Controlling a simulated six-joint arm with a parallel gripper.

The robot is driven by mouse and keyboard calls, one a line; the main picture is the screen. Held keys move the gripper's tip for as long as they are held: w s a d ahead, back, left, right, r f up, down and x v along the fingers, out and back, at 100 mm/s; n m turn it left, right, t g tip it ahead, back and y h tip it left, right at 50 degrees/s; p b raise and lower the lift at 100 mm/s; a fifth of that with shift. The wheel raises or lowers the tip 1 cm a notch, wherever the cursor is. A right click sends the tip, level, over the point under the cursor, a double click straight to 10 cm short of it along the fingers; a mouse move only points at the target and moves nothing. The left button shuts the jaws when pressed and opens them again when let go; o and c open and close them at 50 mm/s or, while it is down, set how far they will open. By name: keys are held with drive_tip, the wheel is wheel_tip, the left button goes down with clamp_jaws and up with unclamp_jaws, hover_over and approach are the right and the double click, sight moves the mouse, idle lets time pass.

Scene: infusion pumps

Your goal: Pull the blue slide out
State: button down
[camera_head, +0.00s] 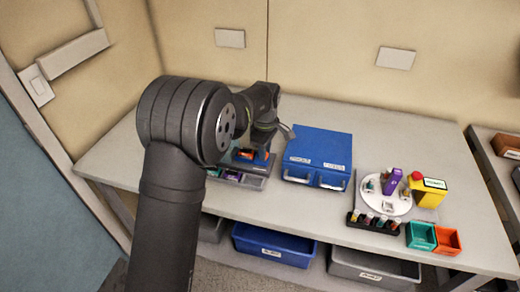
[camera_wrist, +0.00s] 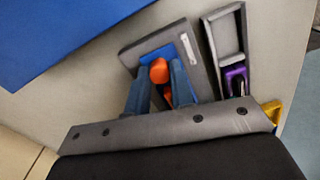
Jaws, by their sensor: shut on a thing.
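The blue slide (camera_wrist: 146,51) shows as a blue strip in a grey housing (camera_wrist: 132,59) in the wrist view. An orange knob (camera_wrist: 159,70) stands at the slide. My gripper (camera_wrist: 158,82) has its two blue-grey fingers on either side of the orange knob and is shut on it. An orange spot (camera_head: 246,154) and the grey housing's base (camera_head: 252,181) show beside my arm. The fingers cover part of the slide, so how far it stands out cannot be told.
A blue two-drawer case (camera_head: 319,147) stands just right of the housing. A narrow grey tray holding a purple piece (camera_wrist: 236,76) lies beside the housing. Further right are a white turntable (camera_head: 374,201), a yellow box (camera_head: 428,191), a vial rack (camera_head: 372,222) and teal and orange bins.

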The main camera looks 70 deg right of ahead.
drive_tip(key=c, duration=1.3)
unclamp_jaws()
drive_tip(key=shift+o, duration=0.2)
drive_tip(key=shift+r, duration=0.1)
wheel_tip(320, 180, up, 17)
drive_tip(key=shift+r, duration=0.2)
drive_tip(key=shift+f, duration=0.1)
wheel_tip(320, 180, down, 17)
drive_tip(key=shift+w+f, duration=0.1)
drive_tip(key=shift+f, duration=0.1)
